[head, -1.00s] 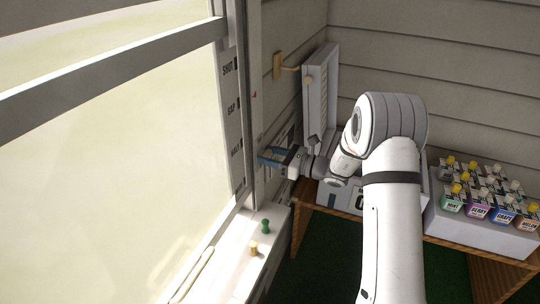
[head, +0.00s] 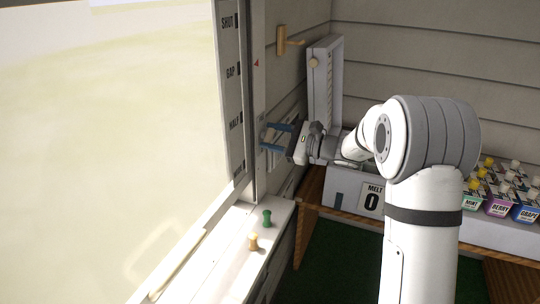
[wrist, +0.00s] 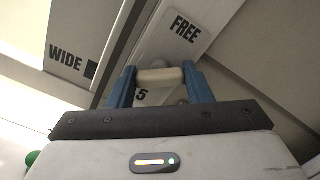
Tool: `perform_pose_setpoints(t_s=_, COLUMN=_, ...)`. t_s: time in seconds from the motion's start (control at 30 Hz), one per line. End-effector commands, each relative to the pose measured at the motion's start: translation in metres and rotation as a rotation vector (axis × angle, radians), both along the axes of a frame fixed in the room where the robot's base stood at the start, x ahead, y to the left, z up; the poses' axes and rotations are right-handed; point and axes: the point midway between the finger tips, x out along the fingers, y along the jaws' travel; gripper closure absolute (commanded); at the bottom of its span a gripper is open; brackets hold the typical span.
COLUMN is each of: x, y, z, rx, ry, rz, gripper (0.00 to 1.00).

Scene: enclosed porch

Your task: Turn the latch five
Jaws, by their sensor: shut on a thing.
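Latch five is in the wrist view, with a pale cream handle (wrist: 160,77) on a light plate (wrist: 185,32) marked "FREE" and "5". My gripper (wrist: 158,82) has its two blue fingers on either side of the handle and is shut on it. The fingers hide part of the plate, and the word opposite "FREE" is not visible. In the head view my gripper (head: 265,138) reaches left to the window frame's side, and the latch is too small and covered to make out there.
A strip (head: 232,95) marked "SHUT", "GAP" and "HALF" runs along the window. A green peg (head: 267,218) and a tan peg (head: 253,242) stand on the sill (head: 228,262). A "MELT 0" box (head: 350,192) and several coloured bottles (head: 500,205) sit on the shelf.

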Motion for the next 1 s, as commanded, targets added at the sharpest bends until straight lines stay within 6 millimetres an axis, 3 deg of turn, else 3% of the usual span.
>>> perform_pose_setpoints(t_s=0.03, x=0.0019, y=-0.0037, z=-0.0096, rx=-0.014, ry=-0.048, rz=-0.010, gripper=0.77)
perform_pose_setpoints(t_s=0.6, x=0.0017, y=-0.0046, z=-0.0089, rx=-0.199, ry=-0.551, rz=-0.011, gripper=0.77)
perform_pose_setpoints(t_s=1.0, x=0.0019, y=-0.0050, z=-0.0053, rx=-0.295, ry=-0.808, rz=-0.012, gripper=0.77)
